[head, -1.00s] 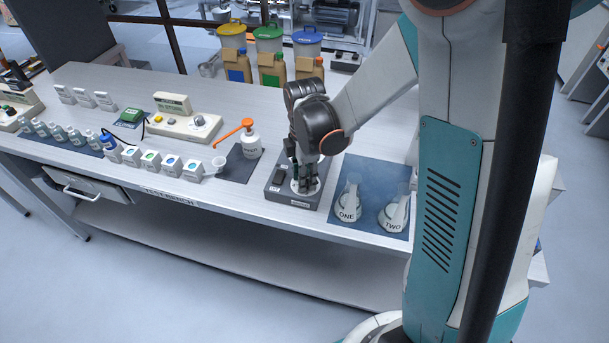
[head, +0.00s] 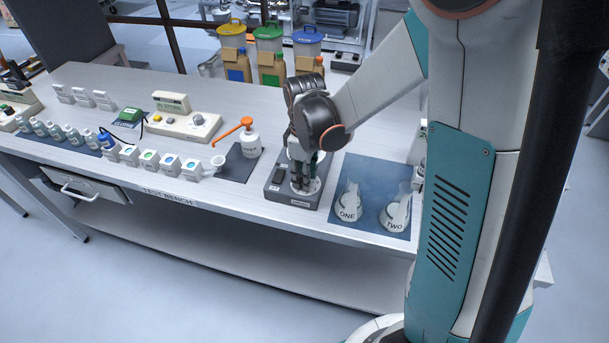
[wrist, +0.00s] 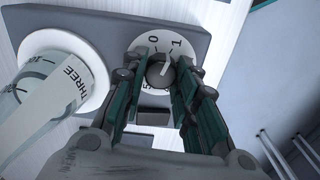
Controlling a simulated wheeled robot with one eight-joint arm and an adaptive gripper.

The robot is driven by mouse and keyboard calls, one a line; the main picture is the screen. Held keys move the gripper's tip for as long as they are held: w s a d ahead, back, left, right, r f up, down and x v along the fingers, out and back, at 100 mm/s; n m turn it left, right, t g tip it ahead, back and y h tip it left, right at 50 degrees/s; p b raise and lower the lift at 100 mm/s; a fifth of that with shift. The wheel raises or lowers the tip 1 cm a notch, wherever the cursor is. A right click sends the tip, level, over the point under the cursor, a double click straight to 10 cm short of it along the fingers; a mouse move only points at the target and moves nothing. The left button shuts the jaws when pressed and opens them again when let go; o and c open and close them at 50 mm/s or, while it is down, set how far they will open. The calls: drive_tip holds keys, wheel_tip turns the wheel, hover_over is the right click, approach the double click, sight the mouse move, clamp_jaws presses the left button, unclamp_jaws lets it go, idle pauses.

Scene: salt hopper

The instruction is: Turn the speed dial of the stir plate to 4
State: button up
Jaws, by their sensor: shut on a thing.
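The stir plate (head: 278,188) is a grey box near the bench's front edge; its grey body also shows in the wrist view (wrist: 100,22). My gripper (wrist: 160,78) is shut on the dark dial knob (wrist: 163,70), one finger on each side. The knob's white pointer line points close to the 1. A clear flask labelled THREE (wrist: 70,88) stands on the white round top beside the dial. My gripper (head: 304,186) comes down from above in the head view.
Flasks ONE (head: 348,203) and TWO (head: 395,213) stand on a blue mat just right of the stir plate. A white bottle with an orange pump (head: 250,142) stands to the left on a dark mat. Several small white cups and bottles line the left front.

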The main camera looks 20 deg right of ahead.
drive_tip(key=m+b, duration=0.1)
drive_tip(key=m, duration=0.6)
drive_tip(key=shift+w+d, duration=0.1)
drive_tip(key=m, duration=0.8)
drive_tip(key=shift+d+m, duration=0.1)
drive_tip(key=shift+m, duration=0.2)
drive_tip(key=m, duration=0.6)
drive_tip(key=shift+b, duration=0.35)
drive_tip(key=m, duration=0.6)
drive_tip(key=shift+d, duration=0.1)
drive_tip(key=shift+m, duration=0.4)
drive_tip(key=o, duration=1.1)
drive_tip(key=shift+c, duration=0.2)
